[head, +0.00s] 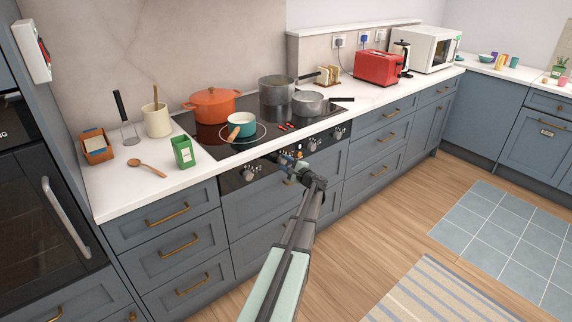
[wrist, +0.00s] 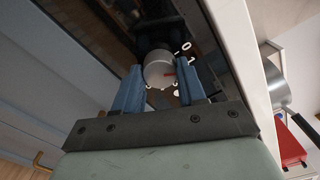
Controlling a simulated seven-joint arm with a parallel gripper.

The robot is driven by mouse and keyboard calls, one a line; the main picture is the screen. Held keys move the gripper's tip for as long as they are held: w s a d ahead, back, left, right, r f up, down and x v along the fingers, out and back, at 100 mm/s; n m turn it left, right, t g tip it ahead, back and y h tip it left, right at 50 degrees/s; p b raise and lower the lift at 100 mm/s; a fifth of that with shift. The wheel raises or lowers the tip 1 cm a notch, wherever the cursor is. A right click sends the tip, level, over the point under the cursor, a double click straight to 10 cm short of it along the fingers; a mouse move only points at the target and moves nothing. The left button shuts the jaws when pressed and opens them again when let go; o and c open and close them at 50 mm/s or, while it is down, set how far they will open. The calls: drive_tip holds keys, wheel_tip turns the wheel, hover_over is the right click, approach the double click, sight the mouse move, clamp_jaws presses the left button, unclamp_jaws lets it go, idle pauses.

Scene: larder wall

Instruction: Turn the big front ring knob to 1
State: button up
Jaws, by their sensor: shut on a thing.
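My gripper (wrist: 160,80) is shut on this knob, one blue finger on each side. In the head view my gripper (head: 290,161) is at the hob's front panel and hides the held knob. Other figures are partly hidden by the knob and fingers.
A teal pan (head: 243,126), an orange pot (head: 213,104) and steel pans (head: 308,102) stand on the black hob above. Other knobs (head: 247,175) flank my gripper on the panel. A green box (head: 183,152) stands on the counter left. The floor in front is clear.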

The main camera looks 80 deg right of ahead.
drive_tip(key=shift+m, duration=0.4)
drive_tip(key=o, duration=1.1)
drive_tip(key=shift+c, duration=0.2)
drive_tip(key=v, duration=1.4)
drive_tip(key=shift+w, duration=0.1)
